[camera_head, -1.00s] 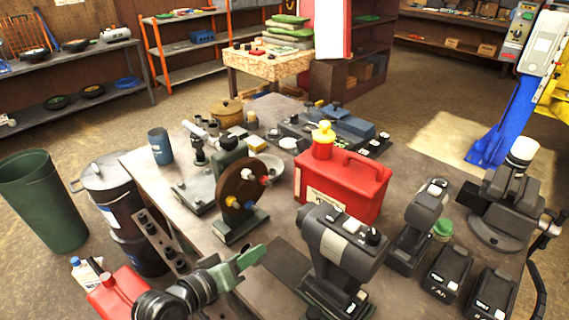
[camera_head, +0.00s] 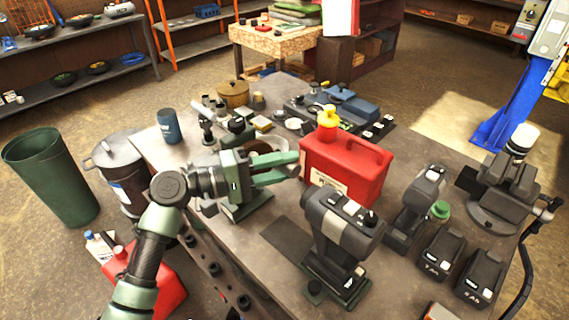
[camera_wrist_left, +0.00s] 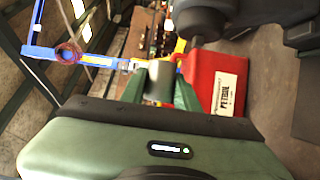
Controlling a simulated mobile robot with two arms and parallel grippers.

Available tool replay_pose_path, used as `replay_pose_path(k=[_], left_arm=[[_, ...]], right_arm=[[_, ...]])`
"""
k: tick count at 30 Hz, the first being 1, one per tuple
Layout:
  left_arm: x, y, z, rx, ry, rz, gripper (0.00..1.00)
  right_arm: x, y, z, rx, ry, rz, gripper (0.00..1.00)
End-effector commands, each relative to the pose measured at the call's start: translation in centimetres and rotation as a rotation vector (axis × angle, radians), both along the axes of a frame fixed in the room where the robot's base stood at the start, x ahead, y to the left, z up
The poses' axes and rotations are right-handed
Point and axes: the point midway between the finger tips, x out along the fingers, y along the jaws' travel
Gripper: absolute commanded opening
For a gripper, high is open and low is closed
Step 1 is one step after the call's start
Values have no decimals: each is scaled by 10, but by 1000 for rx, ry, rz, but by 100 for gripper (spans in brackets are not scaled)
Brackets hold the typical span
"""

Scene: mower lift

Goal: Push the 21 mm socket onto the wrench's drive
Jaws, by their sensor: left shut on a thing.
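My left gripper (camera_head: 298,167) is over the bench, in front of the red can and up and left of the front cordless wrench (camera_head: 340,232). In the left wrist view its green fingers (camera_wrist_left: 163,88) are shut on a grey cylinder, the socket (camera_wrist_left: 160,81); its size mark cannot be read. The socket is hard to make out in the head view. The wrench stands upright on the bench. In the left wrist view a dark rounded body with a short nose (camera_wrist_left: 194,42), seemingly the wrench, is just beyond the socket; whether they touch cannot be told. My right gripper is not in view.
The red can (camera_head: 345,168) with a yellow cap stands behind the wrench. A second cordless tool (camera_head: 418,205), batteries (camera_head: 442,254) and a vise (camera_head: 500,195) are to the right.

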Motion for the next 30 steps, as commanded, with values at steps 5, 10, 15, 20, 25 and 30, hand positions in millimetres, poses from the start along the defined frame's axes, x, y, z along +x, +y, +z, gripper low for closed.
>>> replay_pose_path(k=[5,10,15,20,25,30], left_arm=[[0,0,-21,0,1,1,0],[0,0,-38,-1,0,1,0],[-8,-7,-37,-1,0,0,0],[-12,-12,-37,0,-2,1,0],[-13,-13,-37,0,-2,1,0],[-13,-13,-38,0,-2,1,0]], right_arm=[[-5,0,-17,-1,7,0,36],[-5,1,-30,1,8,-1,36],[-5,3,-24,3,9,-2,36],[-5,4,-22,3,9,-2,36],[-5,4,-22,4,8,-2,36],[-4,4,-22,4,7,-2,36]])
